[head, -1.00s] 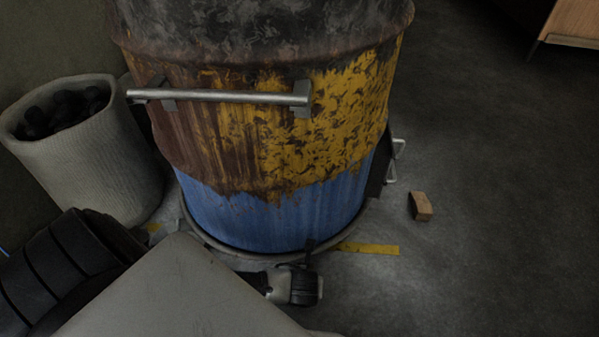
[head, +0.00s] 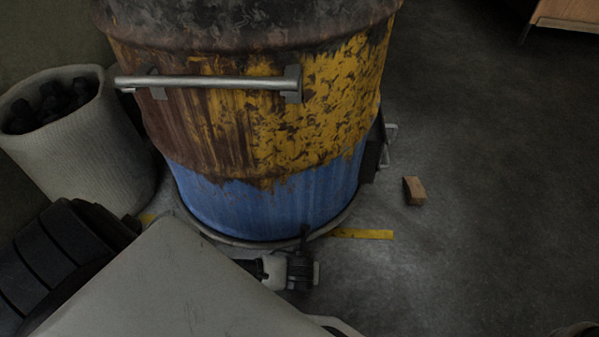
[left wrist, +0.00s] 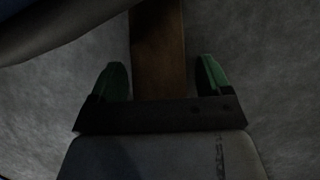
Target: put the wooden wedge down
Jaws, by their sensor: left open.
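In the left wrist view a brown wooden piece (left wrist: 158,45), which looks like the wedge, lies between the green-tipped fingers of my left gripper (left wrist: 162,76). The fingers are open, with a gap on each side of the wood. The far end of the wood is cut off by the picture's top edge. In the head view my left arm ends low at the foot of the barrel, and its fingertips and the wood between them cannot be made out there. A separate small wooden block (head: 414,191) lies on the floor right of the barrel. My right gripper is not in view.
The rusty yellow and blue barrel (head: 262,185) stands in the middle, with a metal handle (head: 215,83) across its front. A pale bin (head: 80,150) of dark lumps stands left. A yellow floor strip (head: 362,234) lies by the barrel's base. The floor at right is mostly clear.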

